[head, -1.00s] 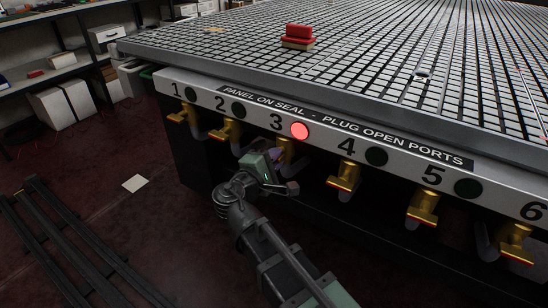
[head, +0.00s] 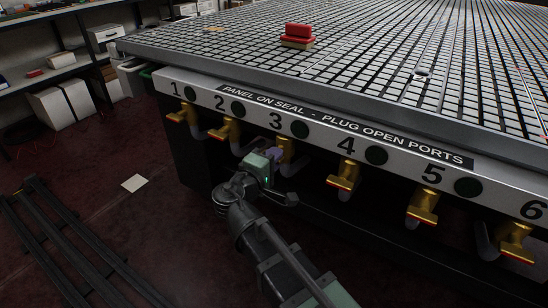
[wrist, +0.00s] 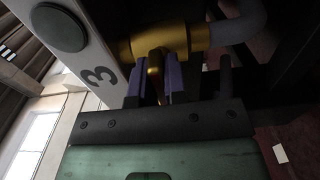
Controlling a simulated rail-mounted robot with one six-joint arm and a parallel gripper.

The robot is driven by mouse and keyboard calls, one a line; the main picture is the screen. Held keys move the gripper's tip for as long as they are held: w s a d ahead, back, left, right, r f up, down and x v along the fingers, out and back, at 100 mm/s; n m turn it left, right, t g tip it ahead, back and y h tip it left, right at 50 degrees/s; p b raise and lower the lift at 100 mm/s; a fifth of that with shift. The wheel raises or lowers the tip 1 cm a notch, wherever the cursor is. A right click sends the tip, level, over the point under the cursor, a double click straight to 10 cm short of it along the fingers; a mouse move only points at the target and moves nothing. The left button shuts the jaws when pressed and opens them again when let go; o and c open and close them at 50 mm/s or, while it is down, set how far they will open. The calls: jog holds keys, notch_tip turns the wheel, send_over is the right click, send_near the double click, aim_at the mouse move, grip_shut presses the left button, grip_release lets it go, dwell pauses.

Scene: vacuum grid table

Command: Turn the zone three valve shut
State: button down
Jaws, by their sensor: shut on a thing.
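The brass zone three valve (head: 287,146) sits under the label 3 on the front rail of the vacuum table. Its brass body (wrist: 186,40) also shows in the wrist view. My gripper (head: 275,153) reaches the valve from the left front. In the wrist view its two purple fingers stand on either side of the brass handle (wrist: 155,66), shut on it. The handle's far end is partly hidden by the fingers. The round zone three lamp (head: 300,130) is dark green, unlit.
Brass valves two (head: 226,130) and four (head: 346,176) flank this one closely, with grey hoses below the rail. A red block (head: 298,30) on a tan piece lies on the grid table. Black rails (head: 75,245) run along the floor at left.

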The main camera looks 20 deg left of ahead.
jog(key=c, duration=1.2)
grip_release()
jog(key=shift+o, duration=0.2)
jog(key=v, duration=1.1)
